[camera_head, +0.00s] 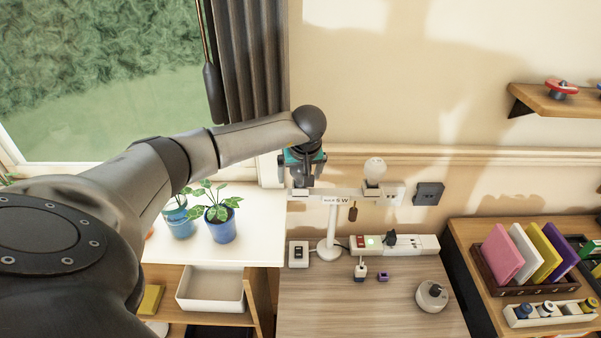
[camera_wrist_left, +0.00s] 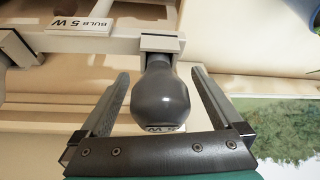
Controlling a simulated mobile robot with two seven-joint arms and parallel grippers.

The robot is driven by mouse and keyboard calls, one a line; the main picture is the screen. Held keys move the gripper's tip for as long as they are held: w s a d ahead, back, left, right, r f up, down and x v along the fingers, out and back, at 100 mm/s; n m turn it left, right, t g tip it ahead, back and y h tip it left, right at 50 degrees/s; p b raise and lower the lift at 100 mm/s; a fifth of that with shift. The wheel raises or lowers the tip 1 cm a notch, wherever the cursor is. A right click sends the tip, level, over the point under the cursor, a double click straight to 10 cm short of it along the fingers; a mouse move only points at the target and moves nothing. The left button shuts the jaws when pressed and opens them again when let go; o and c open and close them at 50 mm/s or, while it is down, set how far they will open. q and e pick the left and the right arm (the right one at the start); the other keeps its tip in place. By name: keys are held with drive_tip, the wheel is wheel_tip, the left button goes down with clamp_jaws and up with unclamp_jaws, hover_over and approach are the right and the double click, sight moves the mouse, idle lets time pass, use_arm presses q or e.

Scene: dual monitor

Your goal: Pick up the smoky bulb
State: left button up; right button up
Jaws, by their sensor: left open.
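The smoky bulb (camera_wrist_left: 160,98) is dark grey and rounded, and fills the middle of the left wrist view. It is seated in a socket at one end of the white stand's crossbar (camera_wrist_left: 105,43). My left gripper (camera_wrist_left: 162,74) is open, with one finger on each side of the bulb and visible gaps between. In the head view my left gripper (camera_head: 301,182) is at the left end of the stand (camera_head: 332,225) and mostly hides the smoky bulb. A pale bulb (camera_head: 375,168) is at the crossbar's right end. My right gripper is not in view.
A wall outlet (camera_head: 428,193) is behind the stand. A blue potted plant (camera_head: 222,229) stands left of the desk. The wall is close behind the stand.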

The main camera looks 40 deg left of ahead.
use_arm(q)
drive_tip(key=c, duration=1.4)
